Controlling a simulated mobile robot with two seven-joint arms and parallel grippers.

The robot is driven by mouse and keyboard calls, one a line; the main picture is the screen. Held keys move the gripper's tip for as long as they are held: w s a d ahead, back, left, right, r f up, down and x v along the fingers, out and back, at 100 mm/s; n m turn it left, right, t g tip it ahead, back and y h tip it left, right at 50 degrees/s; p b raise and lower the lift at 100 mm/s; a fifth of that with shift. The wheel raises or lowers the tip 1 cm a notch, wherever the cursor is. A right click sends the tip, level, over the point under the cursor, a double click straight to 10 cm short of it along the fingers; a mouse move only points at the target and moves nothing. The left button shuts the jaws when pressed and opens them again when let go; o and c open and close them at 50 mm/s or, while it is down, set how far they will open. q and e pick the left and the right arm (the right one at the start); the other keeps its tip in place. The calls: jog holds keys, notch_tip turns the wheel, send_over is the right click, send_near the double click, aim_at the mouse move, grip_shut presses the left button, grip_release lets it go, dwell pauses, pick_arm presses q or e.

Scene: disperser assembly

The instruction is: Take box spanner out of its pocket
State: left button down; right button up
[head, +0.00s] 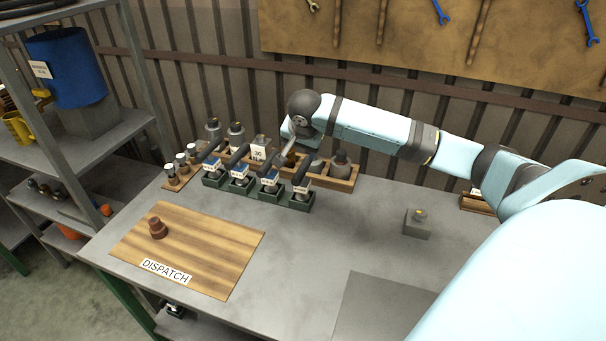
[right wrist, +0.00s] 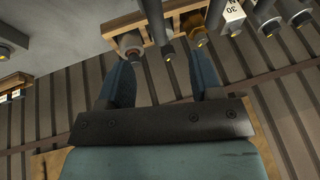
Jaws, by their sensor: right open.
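Several green blocks (head: 270,190) with small white labels stand in a row near the back of the table. A dark tool with a long handle (head: 303,167) leans up from the rightmost block. I cannot tell for sure which tool is the box spanner. My right gripper (head: 287,152) is over the wooden rack behind these blocks and partly hides what stands there. In the right wrist view my right gripper (right wrist: 165,75) is open, with nothing between its fingers; dark cylindrical parts show just beyond the fingertips. My left gripper is not in view.
A wooden dispatch board (head: 205,250) carries a brown part (head: 157,228). A grey block (head: 417,223) stands to the right. The table's middle is clear.

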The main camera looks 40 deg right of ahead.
aim_at(303, 168)
jog(key=x, duration=0.5)
jog(key=d+x, duration=0.1)
jog(key=x, duration=0.2)
jog(key=shift+w+r, duration=0.1)
jog(key=shift+r, duration=0.05)
jog(key=shift+d+p+x, duration=0.2)
jog(key=shift+p+x, duration=0.45)
jog(key=shift+x, duration=2.1)
jog(key=shift+s, duration=0.25)
jog(key=shift+c, duration=0.4)
grip_shut()
